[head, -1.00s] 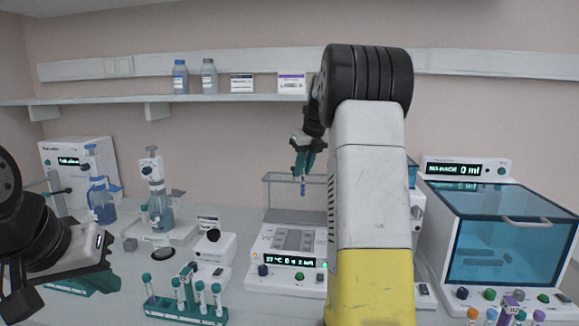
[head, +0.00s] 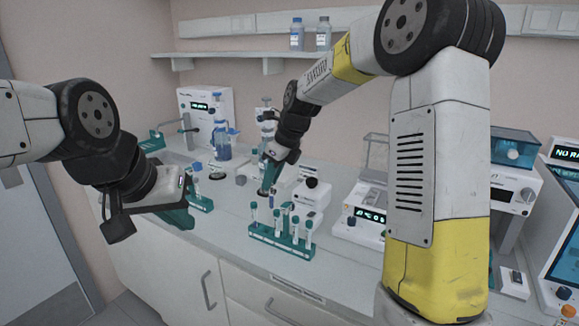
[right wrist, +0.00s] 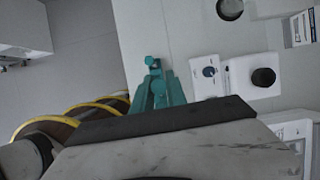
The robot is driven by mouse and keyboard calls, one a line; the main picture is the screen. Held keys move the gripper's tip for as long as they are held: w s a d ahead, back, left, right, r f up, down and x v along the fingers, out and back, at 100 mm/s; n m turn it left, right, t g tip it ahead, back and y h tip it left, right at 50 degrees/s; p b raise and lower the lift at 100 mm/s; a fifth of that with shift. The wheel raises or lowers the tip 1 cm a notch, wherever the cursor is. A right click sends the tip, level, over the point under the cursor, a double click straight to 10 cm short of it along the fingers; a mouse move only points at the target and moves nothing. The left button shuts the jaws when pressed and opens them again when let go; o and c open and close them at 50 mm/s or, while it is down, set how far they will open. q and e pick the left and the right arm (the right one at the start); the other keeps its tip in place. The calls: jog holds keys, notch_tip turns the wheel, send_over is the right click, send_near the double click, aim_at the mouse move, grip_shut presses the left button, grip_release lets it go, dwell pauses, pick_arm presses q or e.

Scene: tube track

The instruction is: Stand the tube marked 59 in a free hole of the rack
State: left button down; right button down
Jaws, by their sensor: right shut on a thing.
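My right gripper (head: 269,178) is shut on a slim tube (head: 271,200) with a blue end that hangs below its teal fingers. The marking on this tube cannot be read. The teal rack (head: 281,246) stands on the bench just below and to the right, holding several teal-capped tubes. The held tube is above the bench near the rack's back left side, apart from it.
Bench front is clear.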

jog(key=shift+s+a+f, duration=0.2)
jog(key=shift+a+f, duration=0.15)
jog(key=shift+f, duration=0.55)
jog(key=shift+s+a+f, duration=0.2)
jog(key=shift+a+f, duration=0.1)
jog(key=shift+f, duration=0.55)
jog(key=shift+s+a+f, duration=0.2)
jog(key=shift+a+f, duration=0.15)
jog(key=shift+f, duration=0.55)
jog(key=shift+f, duration=0.55)
jog(key=shift+f, duration=0.35)
jog(key=shift+f, duration=0.5)
jog(key=shift+f, duration=0.25)
jog(key=c, duration=1.3)
grip_release()
